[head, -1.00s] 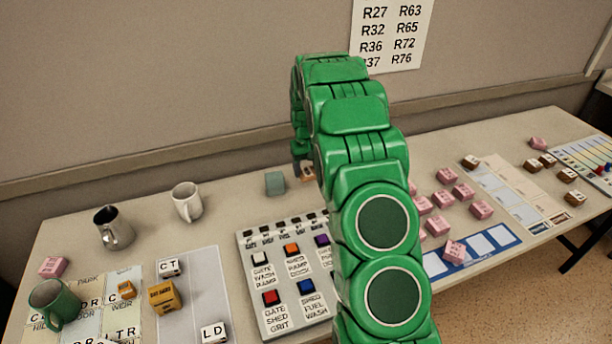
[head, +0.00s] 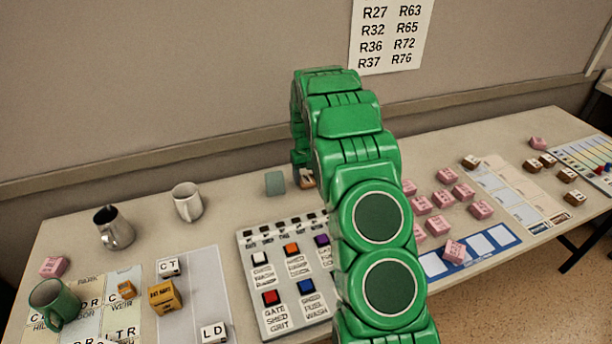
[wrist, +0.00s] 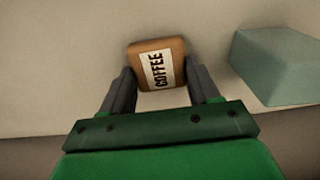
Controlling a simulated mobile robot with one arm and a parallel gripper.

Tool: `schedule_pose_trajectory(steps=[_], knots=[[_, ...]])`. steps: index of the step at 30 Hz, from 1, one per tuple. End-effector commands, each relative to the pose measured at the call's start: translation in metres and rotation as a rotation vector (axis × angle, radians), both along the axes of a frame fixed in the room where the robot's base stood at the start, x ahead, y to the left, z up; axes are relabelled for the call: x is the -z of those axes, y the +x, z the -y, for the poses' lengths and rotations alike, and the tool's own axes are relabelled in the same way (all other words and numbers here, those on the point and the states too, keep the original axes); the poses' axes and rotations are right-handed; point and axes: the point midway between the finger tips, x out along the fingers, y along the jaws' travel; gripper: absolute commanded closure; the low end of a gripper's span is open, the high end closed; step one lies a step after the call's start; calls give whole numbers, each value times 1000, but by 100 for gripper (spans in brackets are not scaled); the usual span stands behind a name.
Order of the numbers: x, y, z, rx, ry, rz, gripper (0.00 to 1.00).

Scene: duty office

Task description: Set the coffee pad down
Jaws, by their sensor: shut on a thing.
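The coffee pad (wrist: 157,65) is a small brown block with a white label reading COFFEE. In the wrist view it sits between the two dark fingers of my gripper (wrist: 160,88), which is shut on it. The pale table surface shows around it; I cannot tell whether the pad touches the table. In the head view only a sliver of the coffee pad (head: 307,179) shows beside my green arm, near the back of the table. The arm hides most of my gripper there.
A grey-green block (head: 275,183) stands close beside the pad, also large in the wrist view (wrist: 276,66). A white mug (head: 187,202) and metal jug (head: 114,228) stand left. A button panel (head: 247,262) lies in front. Several pink blocks (head: 463,191) lie right.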

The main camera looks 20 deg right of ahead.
Motion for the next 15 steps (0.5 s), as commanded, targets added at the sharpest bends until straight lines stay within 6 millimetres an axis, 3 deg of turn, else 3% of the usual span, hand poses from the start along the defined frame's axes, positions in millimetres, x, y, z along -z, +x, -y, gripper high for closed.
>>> schedule_pose_trajectory(steps=[1, 2, 6, 15], knots=[[1, 0, 0, 0, 0, -1, 69], [2, 0, 0, 0, 0, -1, 38], [1, 0, 0, 0, 0, 0, 16], [1, 0, 0, 0, 0, -1, 14]])
